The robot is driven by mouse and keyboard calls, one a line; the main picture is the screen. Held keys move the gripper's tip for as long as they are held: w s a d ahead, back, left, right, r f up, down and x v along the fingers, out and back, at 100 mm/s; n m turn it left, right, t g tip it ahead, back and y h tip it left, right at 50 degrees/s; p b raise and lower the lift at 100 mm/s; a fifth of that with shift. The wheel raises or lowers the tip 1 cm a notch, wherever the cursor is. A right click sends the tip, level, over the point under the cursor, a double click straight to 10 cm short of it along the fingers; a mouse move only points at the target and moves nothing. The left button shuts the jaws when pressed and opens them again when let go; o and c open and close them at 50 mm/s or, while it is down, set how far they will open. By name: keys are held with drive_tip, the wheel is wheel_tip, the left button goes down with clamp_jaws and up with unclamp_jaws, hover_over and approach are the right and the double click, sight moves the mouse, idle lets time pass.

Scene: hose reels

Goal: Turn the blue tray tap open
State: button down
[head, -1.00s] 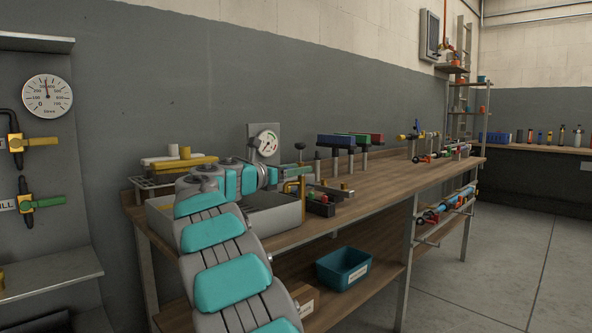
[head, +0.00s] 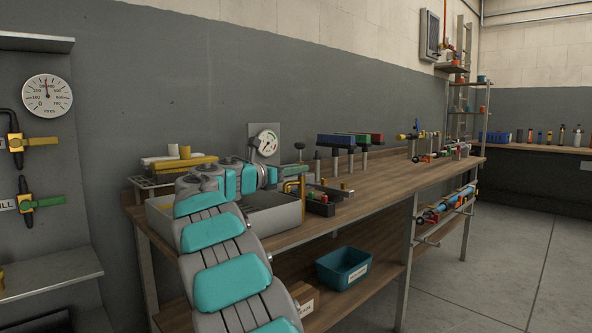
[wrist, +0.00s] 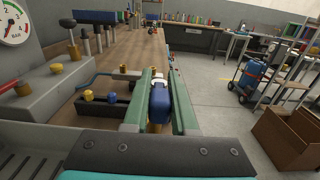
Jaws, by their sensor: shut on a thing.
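The blue tap handle (wrist: 160,104) shows in the wrist view, lengthwise between the two green fingers of my gripper (wrist: 159,90). The fingers are shut on it from both sides. A white piece shows at its far end and a bit of brass below its near end. In the head view my wrist is over the grey tray (head: 282,217) on the bench.
A round gauge (head: 265,143) stands behind the tray. Left of my fingers in the wrist view is a dark block with yellow and blue knobs (wrist: 107,96). Blue, green and red blocks on posts (head: 350,139) stand farther along the wooden bench (head: 400,178). A blue bin (head: 343,268) sits below.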

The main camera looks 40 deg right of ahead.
drive_tip(key=shift+s+n+t, duration=0.1)
drive_tip(key=shift+n+t, duration=0.2)
drive_tip(key=shift+t, duration=0.2)
drive_tip(key=shift+s+d+n+t+y+b, duration=0.35)
drive_tip(key=shift+n+t+y+b, duration=0.5)
drive_tip(key=shift+n+t+y, duration=2)
drive_tip(key=shift+s+d+n+t+y+b, duration=0.35)
drive_tip(key=shift+n+t+y+b, duration=0.5)
drive_tip(key=shift+n+t+y, duration=1.95)
drive_tip(key=shift+s+d+n+t+y+b, duration=0.35)
drive_tip(key=shift+n+t+y+b, duration=0.5)
drive_tip(key=shift+n+t+y, duration=2)
drive_tip(key=shift+w+g+y, duration=0.15)
drive_tip(key=shift+g+y, duration=0.55)
drive_tip(key=shift+g, duration=0.1)
drive_tip(key=c, duration=0.7)
unclamp_jaws()
